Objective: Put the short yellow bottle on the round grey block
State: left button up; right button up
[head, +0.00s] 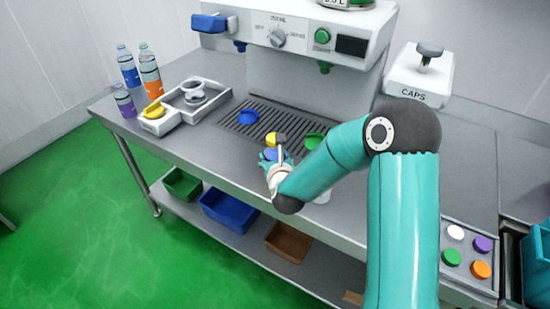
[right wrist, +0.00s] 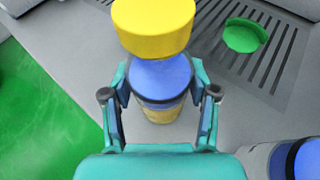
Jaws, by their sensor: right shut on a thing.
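The short bottle (right wrist: 160,110) is upright, with a yellow lower band, a blue upper part and a thick yellow cap (right wrist: 153,25). The cap also shows in the head view (head: 271,139), near the front edge of the grille. My right gripper (right wrist: 161,98) is shut around the bottle's middle, one finger on each side. In the head view my right gripper (head: 276,160) partly hides the bottle. I cannot pick out the round grey block for sure. A round grey piece (head: 194,97) sits in the white tray at the left. My left gripper is not in view.
A tall orange bottle (head: 151,78), a blue one (head: 129,70) and a short purple one (head: 124,103) stand at the left. Green (head: 315,140) and blue (head: 248,117) dishes are on the grille (head: 265,128). A partly seen blue-topped object (right wrist: 306,158) is right of my gripper.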

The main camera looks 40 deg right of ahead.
jog(key=o, duration=1.4)
jog(key=shift+r, duration=0.1)
